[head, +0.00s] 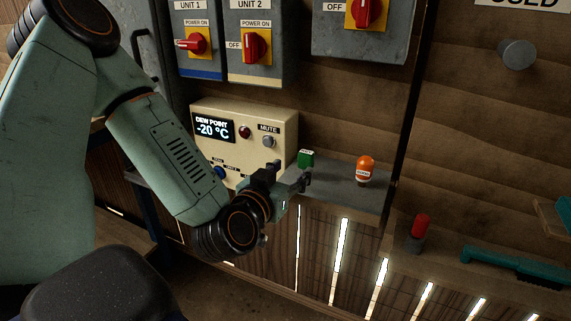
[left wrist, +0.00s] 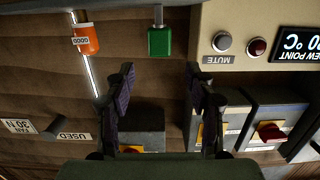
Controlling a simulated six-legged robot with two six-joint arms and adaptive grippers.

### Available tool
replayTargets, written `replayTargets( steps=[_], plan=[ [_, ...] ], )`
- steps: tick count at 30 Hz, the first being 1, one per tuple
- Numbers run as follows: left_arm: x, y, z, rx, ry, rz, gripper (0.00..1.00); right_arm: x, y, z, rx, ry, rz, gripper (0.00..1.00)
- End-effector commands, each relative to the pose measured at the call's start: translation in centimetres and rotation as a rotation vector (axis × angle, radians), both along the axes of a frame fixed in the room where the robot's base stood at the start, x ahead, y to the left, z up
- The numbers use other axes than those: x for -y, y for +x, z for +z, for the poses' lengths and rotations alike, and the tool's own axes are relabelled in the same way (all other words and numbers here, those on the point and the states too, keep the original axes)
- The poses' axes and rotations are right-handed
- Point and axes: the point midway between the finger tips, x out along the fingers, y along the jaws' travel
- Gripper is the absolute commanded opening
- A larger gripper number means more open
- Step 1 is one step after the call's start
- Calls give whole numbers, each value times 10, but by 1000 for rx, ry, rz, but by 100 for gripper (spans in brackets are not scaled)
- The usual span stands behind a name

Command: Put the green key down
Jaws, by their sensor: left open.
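The green key (head: 306,157) stands upright on a small grey shelf (head: 335,185), just right of the cream dew point panel. It also shows in the left wrist view (left wrist: 160,41), where the picture is upside down, with its metal shaft against the shelf edge. My left gripper (head: 292,173) is open and empty, in front of the shelf and close to the key. In the left wrist view the fingers (left wrist: 159,80) are spread wide, and the green key lies beyond their tips, apart from both. My right gripper is not in view.
An orange key (head: 365,168) stands on the same shelf to the right. The cream panel (head: 285,122) with its display and buttons is close on the left. Grey switch boxes (head: 262,62) with red handles hang above.

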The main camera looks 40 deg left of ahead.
Motion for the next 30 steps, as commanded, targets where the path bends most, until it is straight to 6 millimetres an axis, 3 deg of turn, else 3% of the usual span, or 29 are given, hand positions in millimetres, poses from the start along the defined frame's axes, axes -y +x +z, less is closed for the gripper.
replayTargets(
  steps=[9, 16, 19, 22, 25, 27, 30],
  plan=[
    [3, -13, 4, -3, 1, -2, 55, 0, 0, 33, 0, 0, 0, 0],
    [5, -17, 3, 1, -3, -5, 55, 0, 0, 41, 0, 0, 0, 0],
    [12, -19, -9, -40, -9, -29, 55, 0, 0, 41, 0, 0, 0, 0],
    [34, -28, -50, -187, -37, -101, 55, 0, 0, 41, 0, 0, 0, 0],
    [64, -57, -115, -436, -86, -187, 55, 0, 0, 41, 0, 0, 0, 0],
    [83, -91, -160, -632, -123, -226, 55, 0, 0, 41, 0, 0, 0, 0],
    [101, -149, -212, -903, -167, -245, 55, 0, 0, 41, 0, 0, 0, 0]
  ],
)
